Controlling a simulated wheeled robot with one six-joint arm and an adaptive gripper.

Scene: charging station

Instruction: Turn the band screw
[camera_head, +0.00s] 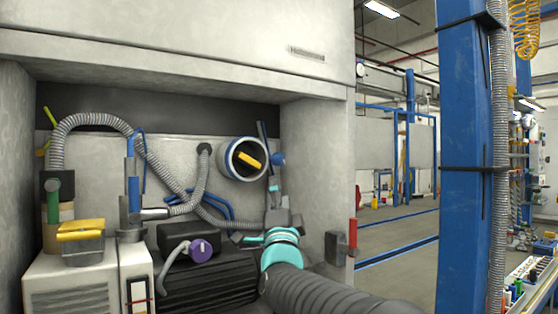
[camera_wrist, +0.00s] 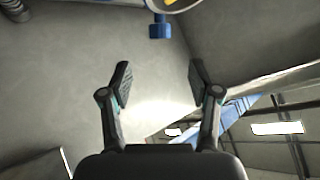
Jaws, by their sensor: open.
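The band screw has a blue knob (camera_head: 278,158) at the right side of a round pipe collar (camera_head: 230,162) with a pale rim and a yellow handle inside. In the wrist view the blue knob (camera_wrist: 160,30) hangs at the top centre, below the edge of the collar. My gripper (camera_wrist: 160,78) is open and empty. Its two fingers stand apart on either side of the knob's line, and the knob lies beyond the fingertips, apart from them. In the head view my arm rises from the bottom toward the collar, and the fingers are small and hard to make out.
A grey cabinet wall (camera_head: 318,175) stands close on the right of the recess. A ribbed hose (camera_head: 95,120) arches on the left. A box with a yellow handle (camera_head: 81,240) and a dark unit with a purple knob (camera_head: 201,250) stand below. A red-handled switch (camera_head: 352,236) juts from the cabinet edge.

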